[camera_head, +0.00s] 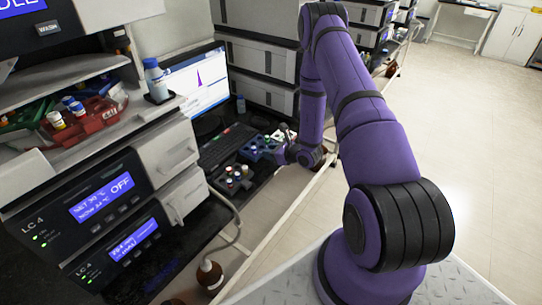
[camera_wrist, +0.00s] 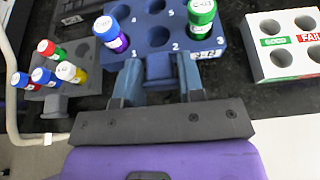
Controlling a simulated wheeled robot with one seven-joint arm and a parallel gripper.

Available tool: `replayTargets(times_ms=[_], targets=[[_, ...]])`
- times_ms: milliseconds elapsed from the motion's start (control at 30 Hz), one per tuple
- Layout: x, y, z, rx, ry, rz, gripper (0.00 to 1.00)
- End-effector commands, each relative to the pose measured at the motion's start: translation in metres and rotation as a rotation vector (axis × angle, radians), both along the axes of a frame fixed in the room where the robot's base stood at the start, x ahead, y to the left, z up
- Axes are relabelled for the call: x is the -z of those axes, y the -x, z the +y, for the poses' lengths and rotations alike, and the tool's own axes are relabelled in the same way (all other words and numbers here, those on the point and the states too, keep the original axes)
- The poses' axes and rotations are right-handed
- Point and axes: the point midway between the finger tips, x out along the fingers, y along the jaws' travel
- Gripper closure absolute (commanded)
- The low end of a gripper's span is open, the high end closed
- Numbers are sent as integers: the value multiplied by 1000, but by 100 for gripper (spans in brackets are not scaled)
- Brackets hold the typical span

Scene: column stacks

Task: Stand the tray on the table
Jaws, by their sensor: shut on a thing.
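The blue tray (camera_wrist: 178,28) has numbered round holes. It holds a column with a blue cap (camera_wrist: 107,26) and purple band, and one with a green cap (camera_wrist: 202,8). My gripper (camera_wrist: 160,76) is shut on the tab at the tray's near side, one finger on each side of it. In the head view the blue tray (camera_head: 257,147) is by the dark bench's right side, near the keyboard, with my gripper (camera_head: 291,150) partly hidden by my arm. I cannot tell whether the tray's underside touches the bench.
A grey rack (camera_wrist: 80,50) with several capped vials stands left of the tray. A white rack (camera_wrist: 262,62) marked GOOD and FAIL stands to the right. Open floor lies right.

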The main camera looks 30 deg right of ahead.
Motion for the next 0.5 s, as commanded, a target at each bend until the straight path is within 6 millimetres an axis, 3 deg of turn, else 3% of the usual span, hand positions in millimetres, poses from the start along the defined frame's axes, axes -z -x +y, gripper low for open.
replayTargets(times_ms=[167,500], targets=[[19,0,1,-1,1,0,89],[21,0,0,0,1,-1,89]])
